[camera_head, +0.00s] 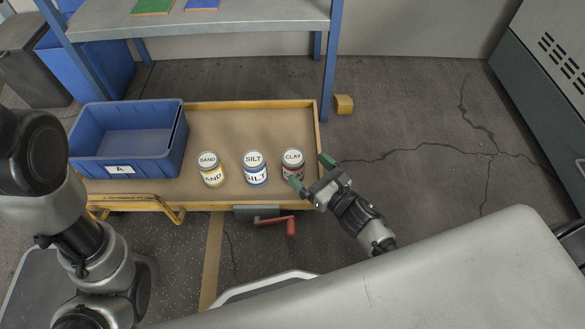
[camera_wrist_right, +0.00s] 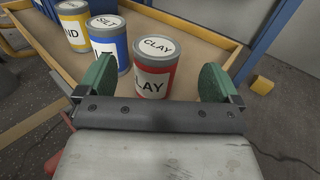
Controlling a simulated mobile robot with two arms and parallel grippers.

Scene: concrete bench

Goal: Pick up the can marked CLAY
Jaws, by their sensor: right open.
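The can marked CLAY (camera_head: 293,163) stands upright at the right end of a row of cans on the tray-like bench top. It has a red body and a white label. My right gripper (camera_head: 311,171) is open, with one green finger in front of the can and the other to its right. In the right wrist view the CLAY can (camera_wrist_right: 155,66) stands ahead between the two green fingers (camera_wrist_right: 158,82), closer to the left one. I cannot tell whether a finger touches it. No left gripper shows; only my left arm shows at the left.
The blue SILT can (camera_head: 255,169) stands just left of the CLAY can, and the yellow SAND can (camera_head: 211,169) is further left. The tray (camera_head: 245,122) has a raised yellow rim. Bare space lies behind the cans.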

